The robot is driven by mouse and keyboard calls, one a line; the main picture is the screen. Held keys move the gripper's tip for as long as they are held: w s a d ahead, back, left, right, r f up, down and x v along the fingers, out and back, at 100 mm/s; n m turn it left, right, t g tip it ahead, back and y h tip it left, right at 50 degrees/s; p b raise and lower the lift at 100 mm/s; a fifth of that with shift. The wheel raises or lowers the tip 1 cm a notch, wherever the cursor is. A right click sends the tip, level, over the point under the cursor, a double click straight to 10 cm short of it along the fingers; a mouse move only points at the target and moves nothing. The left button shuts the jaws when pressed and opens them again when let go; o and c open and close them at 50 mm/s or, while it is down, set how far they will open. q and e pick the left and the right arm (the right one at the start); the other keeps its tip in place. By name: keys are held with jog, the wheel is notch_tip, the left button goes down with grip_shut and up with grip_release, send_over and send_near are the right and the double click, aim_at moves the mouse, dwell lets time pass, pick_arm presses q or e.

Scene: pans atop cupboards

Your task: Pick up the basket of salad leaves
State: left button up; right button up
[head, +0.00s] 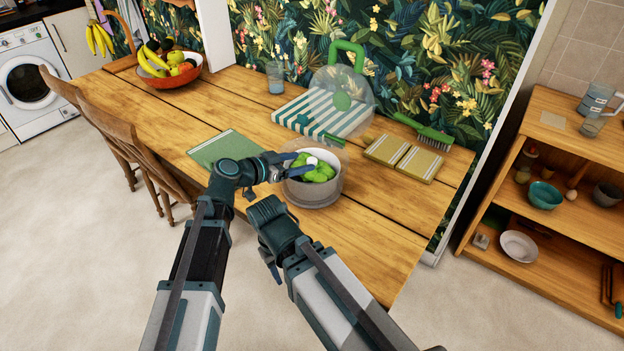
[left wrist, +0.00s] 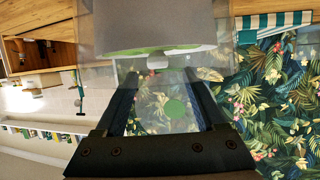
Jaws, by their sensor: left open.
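The basket of salad leaves (head: 308,192) is a pale round tub holding bright green leaves (head: 320,174), with a white knob in the middle. It stands on the wooden table inside a see-through bowl. My left gripper (head: 297,167) is over the basket's left rim, its jaws apart. In the left wrist view the open fingers (left wrist: 162,78) point at the basket's pale wall (left wrist: 155,25), with the white knob (left wrist: 157,62) between and just beyond the tips. I see no clear hold. My right gripper (head: 268,212) is short of the basket, at the table's near edge; its fingers are unclear.
A green mat (head: 225,148) lies left of the basket. A fruit bowl (head: 172,77) stands far left.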

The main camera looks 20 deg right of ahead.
aim_at(310, 160)
pick_arm(q)
jog(key=shift+b+x, duration=0.95)
jog(key=shift+x, duration=1.4)
jog(key=shift+d+f, duration=0.25)
jog(key=shift+d, duration=0.15)
grip_shut()
